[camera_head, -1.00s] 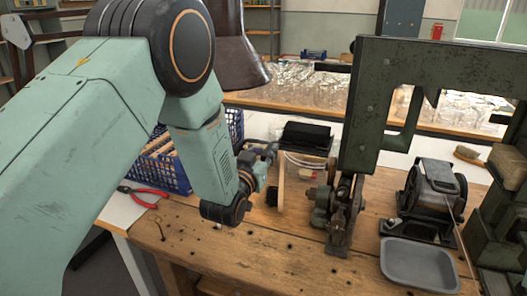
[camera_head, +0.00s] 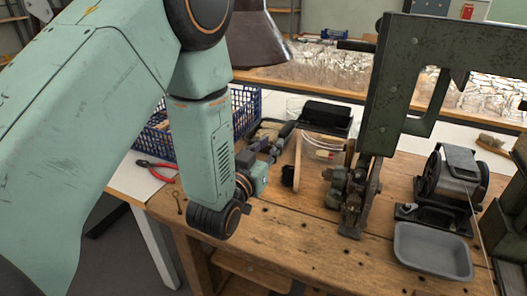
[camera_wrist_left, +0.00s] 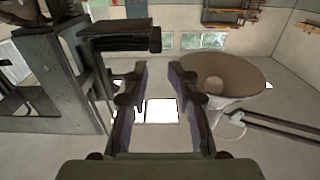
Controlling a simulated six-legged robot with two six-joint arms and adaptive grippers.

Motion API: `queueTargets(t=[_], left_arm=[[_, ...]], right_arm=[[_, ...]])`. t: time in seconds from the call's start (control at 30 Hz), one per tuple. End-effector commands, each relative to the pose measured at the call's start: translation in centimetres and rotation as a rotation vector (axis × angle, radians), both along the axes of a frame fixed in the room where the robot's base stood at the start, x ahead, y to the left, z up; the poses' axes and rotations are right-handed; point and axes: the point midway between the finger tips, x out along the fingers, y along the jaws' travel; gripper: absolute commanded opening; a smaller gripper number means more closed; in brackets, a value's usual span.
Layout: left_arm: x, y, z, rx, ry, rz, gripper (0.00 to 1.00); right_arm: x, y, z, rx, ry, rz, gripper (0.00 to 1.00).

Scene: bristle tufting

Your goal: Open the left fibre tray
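I cannot tell for sure which thing is the left fibre tray. A black box-like block (camera_head: 327,116) stands at the back of the wooden bench, by a clear curved container (camera_head: 322,152) and an upright wooden piece (camera_head: 297,163). A wooden board or tray (camera_head: 250,268) shows below the bench's front edge; I cannot tell whether it slides. My left gripper (camera_head: 280,143) is above the bench, left of the upright piece, partly hidden by its wrist. In the left wrist view its fingers (camera_wrist_left: 162,100) are apart with nothing between them. My right gripper is out of view.
A grey tray (camera_head: 432,252) and a drum machine (camera_head: 455,178) stand farther right. A blue crate (camera_head: 245,108) and red pliers (camera_head: 155,170) are at left. The front bench strip is largely clear.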

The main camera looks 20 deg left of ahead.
Motion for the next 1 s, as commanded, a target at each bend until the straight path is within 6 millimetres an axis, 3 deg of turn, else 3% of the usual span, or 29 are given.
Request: queueTargets(t=[0.23,0.77,0.87,0.97,1.0], left_arm=[[-2.4,0.1,0.0,0.000,-0.002,0.000,0.26],[-2.6,0.1,0.0,0.000,0.001,0.001,0.26],[-2.7,0.1,-1.1,0.004,0.050,0.002,0.26],[-3.3,0.2,-4.1,0.010,0.190,0.005,0.26],[-4.1,0.3,-6.0,0.013,0.273,0.007,0.26]], right_arm=[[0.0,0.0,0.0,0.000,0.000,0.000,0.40],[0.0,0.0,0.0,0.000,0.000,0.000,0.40],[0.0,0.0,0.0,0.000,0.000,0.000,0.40],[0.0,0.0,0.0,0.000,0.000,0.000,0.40],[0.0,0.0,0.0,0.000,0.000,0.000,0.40]])
